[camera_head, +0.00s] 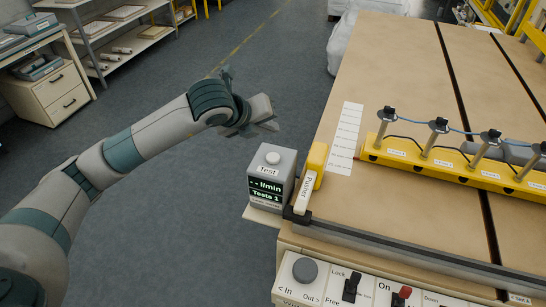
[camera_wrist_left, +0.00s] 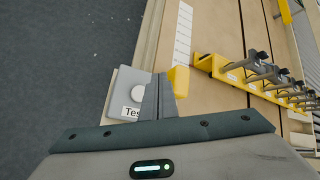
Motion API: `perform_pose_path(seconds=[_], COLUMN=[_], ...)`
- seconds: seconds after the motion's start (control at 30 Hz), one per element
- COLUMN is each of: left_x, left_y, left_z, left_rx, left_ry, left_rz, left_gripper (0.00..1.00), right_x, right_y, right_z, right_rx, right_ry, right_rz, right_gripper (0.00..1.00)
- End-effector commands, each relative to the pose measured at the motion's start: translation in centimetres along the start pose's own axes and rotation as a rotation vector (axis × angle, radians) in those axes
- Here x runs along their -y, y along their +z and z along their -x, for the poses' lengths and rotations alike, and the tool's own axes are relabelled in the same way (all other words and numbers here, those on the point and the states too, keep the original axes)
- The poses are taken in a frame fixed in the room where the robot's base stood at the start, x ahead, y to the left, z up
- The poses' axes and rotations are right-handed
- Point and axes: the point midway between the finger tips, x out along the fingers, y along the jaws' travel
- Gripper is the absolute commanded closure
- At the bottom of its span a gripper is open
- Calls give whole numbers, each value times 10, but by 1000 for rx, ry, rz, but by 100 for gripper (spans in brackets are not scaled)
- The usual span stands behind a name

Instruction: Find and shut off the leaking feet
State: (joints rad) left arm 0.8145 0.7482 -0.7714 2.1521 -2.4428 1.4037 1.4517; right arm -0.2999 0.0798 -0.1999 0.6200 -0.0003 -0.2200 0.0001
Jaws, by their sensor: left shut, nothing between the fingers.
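Several feet stand in a row on a yellow bar (camera_head: 425,165) on the tan table. One grey foot (camera_head: 436,135) carries a black cap and is joined by a blue hose. The row also shows in the left wrist view (camera_wrist_left: 245,78). A grey test box (camera_head: 272,178) with a round button reads "- - l/min" and "Tests 1". A yellow pointer (camera_head: 311,178) labelled "Pointer" stands just right of it. My left gripper (camera_head: 272,120) is shut and empty, above and behind the test box. In the left wrist view its fingers (camera_wrist_left: 158,98) partly cover the box. My right gripper is out of view.
A front panel has a round grey knob (camera_head: 305,270), a black Lock/Free lever (camera_head: 351,287) and a red-topped On switch (camera_head: 402,296). A white label strip (camera_head: 346,138) lies on the table (camera_head: 400,60). Drawers and shelves stand at the left. Floor between is clear.

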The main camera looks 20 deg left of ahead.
Motion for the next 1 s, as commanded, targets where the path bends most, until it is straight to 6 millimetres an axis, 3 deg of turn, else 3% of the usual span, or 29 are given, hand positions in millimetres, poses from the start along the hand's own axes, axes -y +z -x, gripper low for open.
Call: perform_pose_path(seconds=[0.37, 0.5, 1.0], left_x=[-24, -31, -36], left_y=[-24, -32, -37], left_z=[-32, -44, -50], left_rx=[-2, -1, 0], left_ry=[1, -1, -1], left_rz=[-1, 0, 0], left_gripper=[100, 100, 100], right_x=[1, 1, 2], right_y=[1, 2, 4], right_z=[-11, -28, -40], right_rx=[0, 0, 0], right_ry=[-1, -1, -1], right_rz=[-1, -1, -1], right_gripper=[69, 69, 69])
